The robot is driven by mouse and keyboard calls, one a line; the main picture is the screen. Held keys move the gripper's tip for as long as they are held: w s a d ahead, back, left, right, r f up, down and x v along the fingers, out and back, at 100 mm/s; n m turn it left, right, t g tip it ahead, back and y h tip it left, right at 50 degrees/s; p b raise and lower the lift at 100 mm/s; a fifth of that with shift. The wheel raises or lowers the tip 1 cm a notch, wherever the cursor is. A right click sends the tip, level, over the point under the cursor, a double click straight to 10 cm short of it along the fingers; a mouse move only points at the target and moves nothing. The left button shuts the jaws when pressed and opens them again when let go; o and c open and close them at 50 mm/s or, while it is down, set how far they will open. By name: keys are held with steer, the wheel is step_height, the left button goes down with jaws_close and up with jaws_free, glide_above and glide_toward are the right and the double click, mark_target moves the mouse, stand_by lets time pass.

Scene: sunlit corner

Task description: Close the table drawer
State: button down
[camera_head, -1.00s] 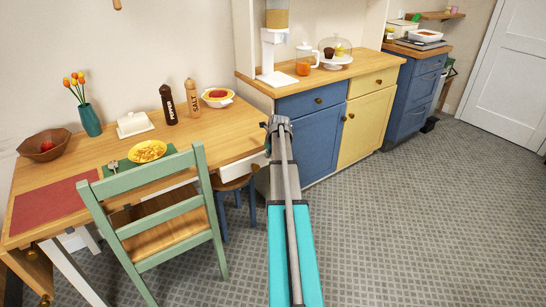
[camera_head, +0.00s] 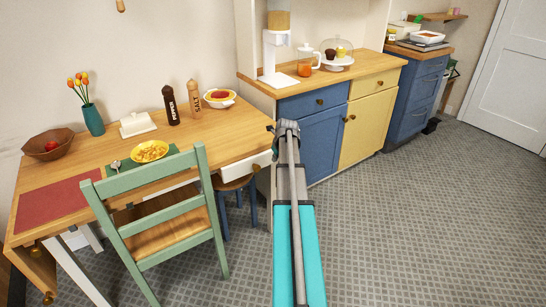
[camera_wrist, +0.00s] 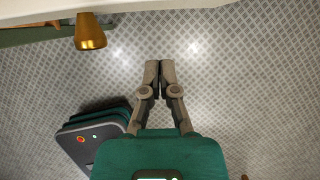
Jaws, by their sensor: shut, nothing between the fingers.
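The table drawer (camera_head: 240,170) is white and sits under the right end of the wooden table (camera_head: 235,134). Its front stands out a little from the table edge, so it looks partly open. Its round brass knob (camera_wrist: 90,32) shows large at the upper left of the wrist view. My gripper (camera_wrist: 159,70) is shut and empty, with its fingertips together to the right of the knob and apart from it. In the head view my arm hides most of the gripper beside the drawer's right end.
A green chair (camera_head: 158,193) stands in front of the table, and a stool (camera_head: 236,184) is tucked under the drawer. The blue and yellow cabinet (camera_head: 315,140) is close behind my arm. The tiled floor (camera_head: 420,220) to the right is clear.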

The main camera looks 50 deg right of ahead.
steer(key=p+v, duration=0.7)
steer(key=v, duration=0.2)
steer(key=shift+p, duration=0.35)
steer(key=shift+f, duration=0.15)
step_height(320, 180, down, 8)
steer(key=s+n+t+b, duration=0.1)
steer(key=t+b, duration=0.6)
steer(key=b, duration=0.8)
steer(key=s+d+f+t+h+b, duration=0.1)
steer(key=s+d+t+b, duration=0.1)
steer(key=b, duration=0.4)
steer(key=s+d+f+m+t+h+b, duration=0.1)
steer(key=s+d+t+h+b, duration=0.1)
steer(key=s+t+b, duration=0.2)
steer(key=shift+s+d+f+b, duration=0.2)
steer(key=shift+s+f+b, duration=0.35)
steer(key=shift+b, duration=1.15)
steer(key=shift+s+r, duration=0.1)
steer(key=shift+r, duration=0.05)
